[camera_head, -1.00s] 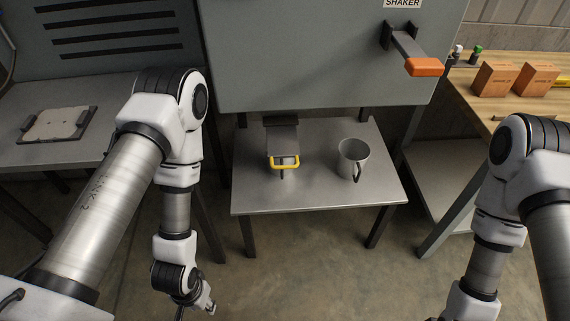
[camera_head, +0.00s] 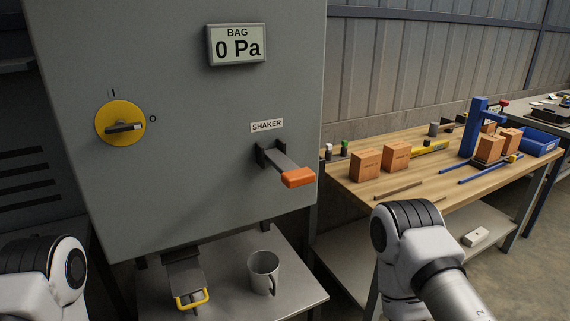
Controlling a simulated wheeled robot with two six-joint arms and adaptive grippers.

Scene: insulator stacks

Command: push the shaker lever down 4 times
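The shaker lever (camera_head: 282,164) is a dark bar with an orange grip (camera_head: 298,177). It sticks out from the front of the grey cabinet (camera_head: 200,120), under the SHAKER label (camera_head: 267,125), and slopes slightly down toward me. Nothing touches it. My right arm shows at the lower right, below and right of the lever, but its gripper is outside the view. My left arm shows at the lower left corner, and its gripper is outside the view too.
The cabinet has a yellow rotary switch (camera_head: 120,124) and a BAG display (camera_head: 237,45) reading 0 Pa. Below, a small table (camera_head: 230,285) holds a grey mug (camera_head: 263,272) near a yellow handle (camera_head: 192,300). A wooden bench (camera_head: 385,183) with orange boxes (camera_head: 366,164) stands at right.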

